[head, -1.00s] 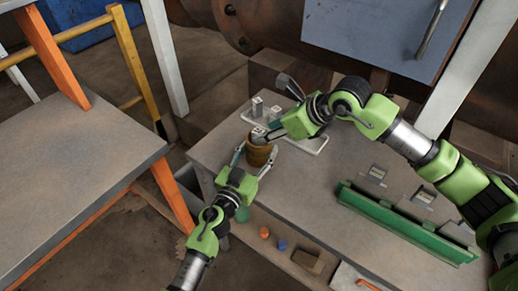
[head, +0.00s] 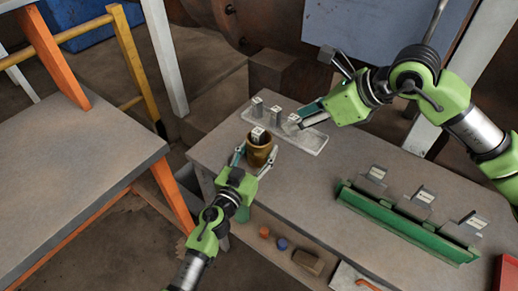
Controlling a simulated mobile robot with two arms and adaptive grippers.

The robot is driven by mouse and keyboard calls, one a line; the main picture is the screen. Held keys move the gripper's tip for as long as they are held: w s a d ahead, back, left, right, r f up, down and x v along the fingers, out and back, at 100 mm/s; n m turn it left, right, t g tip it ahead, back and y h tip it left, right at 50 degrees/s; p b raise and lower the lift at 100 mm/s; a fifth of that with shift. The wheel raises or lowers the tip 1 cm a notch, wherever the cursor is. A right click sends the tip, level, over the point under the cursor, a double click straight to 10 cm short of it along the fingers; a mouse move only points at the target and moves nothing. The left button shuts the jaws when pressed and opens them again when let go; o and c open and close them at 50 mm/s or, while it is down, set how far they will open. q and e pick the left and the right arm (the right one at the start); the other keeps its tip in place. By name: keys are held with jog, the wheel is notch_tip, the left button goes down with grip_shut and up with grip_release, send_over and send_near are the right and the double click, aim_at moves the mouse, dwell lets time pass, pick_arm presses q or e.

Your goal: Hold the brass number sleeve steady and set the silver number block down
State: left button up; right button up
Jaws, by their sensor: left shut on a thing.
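The brass number sleeve (head: 261,157) stands upright near the left end of the grey bench. My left gripper (head: 255,163) is shut on it, with one finger on each side. A silver number block (head: 258,136) stands in the sleeve, its top showing above the rim. Two more silver blocks, one at the left (head: 257,107) and one in the middle (head: 275,115), stand on a pale tray (head: 312,141) behind the sleeve. My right gripper (head: 300,118) is over the tray's right part, beside a third silver block (head: 292,124). Whether its fingers touch that block is unclear.
A green rack (head: 400,222) with several small grey pieces (head: 424,195) runs along the bench's right side. A lower shelf holds an orange piece (head: 264,232), a blue piece (head: 282,244) and a brown block (head: 308,262). The bench between tray and rack is clear.

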pick_arm(q)
jog(key=o, duration=1.6)
jog(key=shift+s+a, duration=0.1)
jog(key=v, duration=1.2)
